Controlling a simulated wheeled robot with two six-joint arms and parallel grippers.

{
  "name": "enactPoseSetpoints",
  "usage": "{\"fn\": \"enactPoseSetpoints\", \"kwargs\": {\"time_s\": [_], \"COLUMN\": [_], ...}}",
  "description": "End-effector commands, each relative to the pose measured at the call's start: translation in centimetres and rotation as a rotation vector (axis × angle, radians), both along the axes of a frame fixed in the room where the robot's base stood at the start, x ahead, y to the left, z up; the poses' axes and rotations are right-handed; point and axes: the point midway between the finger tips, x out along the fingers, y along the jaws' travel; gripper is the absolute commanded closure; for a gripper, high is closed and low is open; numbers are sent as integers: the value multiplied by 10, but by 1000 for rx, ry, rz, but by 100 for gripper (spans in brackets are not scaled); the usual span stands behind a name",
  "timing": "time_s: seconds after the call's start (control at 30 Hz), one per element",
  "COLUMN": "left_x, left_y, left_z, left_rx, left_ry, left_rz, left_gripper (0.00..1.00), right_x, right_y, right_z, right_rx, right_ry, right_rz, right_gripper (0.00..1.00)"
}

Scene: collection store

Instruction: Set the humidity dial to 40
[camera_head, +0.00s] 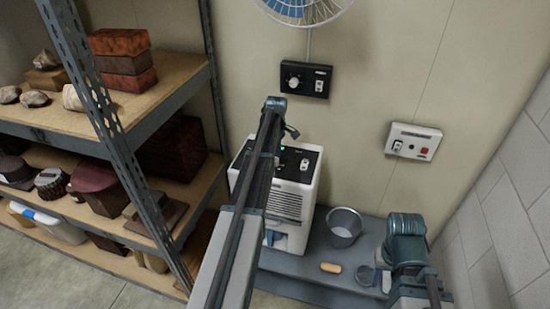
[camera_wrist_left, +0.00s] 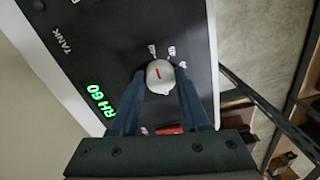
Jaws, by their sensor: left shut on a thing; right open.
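The white dehumidifier (camera_head: 292,205) stands on a low grey platform, its black top panel partly hidden by my left arm. In the left wrist view, the humidity dial (camera_wrist_left: 160,70) is a round silver knob with a short red mark, and small white labels sit around it. The green display (camera_wrist_left: 101,101) reads RH 60. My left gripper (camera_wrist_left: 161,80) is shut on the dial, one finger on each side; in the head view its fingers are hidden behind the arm. My right gripper (camera_head: 408,262) is low at the right, open, its fingertips not clear.
A shelf (camera_head: 165,85) with stones and boxes stands at the left. A black control box (camera_head: 306,79) and a white switch box (camera_head: 413,141) are on the wall, below a fan (camera_head: 305,10). A grey bucket (camera_head: 344,226) and a tan object (camera_head: 330,267) are on the platform (camera_head: 310,285).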

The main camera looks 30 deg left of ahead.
Motion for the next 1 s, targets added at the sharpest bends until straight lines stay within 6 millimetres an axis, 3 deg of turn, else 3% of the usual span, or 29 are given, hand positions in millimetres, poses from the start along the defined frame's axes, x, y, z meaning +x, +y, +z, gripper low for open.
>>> {"fn": "enactPoseSetpoints", "kwargs": {"time_s": [0.43, 0.47, 0.6, 1.0], "left_x": [0, 0, 0, 0], "left_y": [0, 0, 0, 0], "left_z": [0, 0, 0, 3], "left_rx": [-1, -1, -1, -1], "left_ry": [0, 0, 0, 0], "left_rz": [8, 8, 7, 7], "left_gripper": [100, 49, 24, 24], "right_x": [0, 0, 0, 0], "right_y": [0, 0, 0, 0], "right_z": [0, 0, 0, 3], "right_rx": [0, 0, 0, 0], "right_ry": [0, 0, 0, 0], "right_rz": [0, 0, 0, 0], "right_gripper": [50, 50, 50, 50]}}
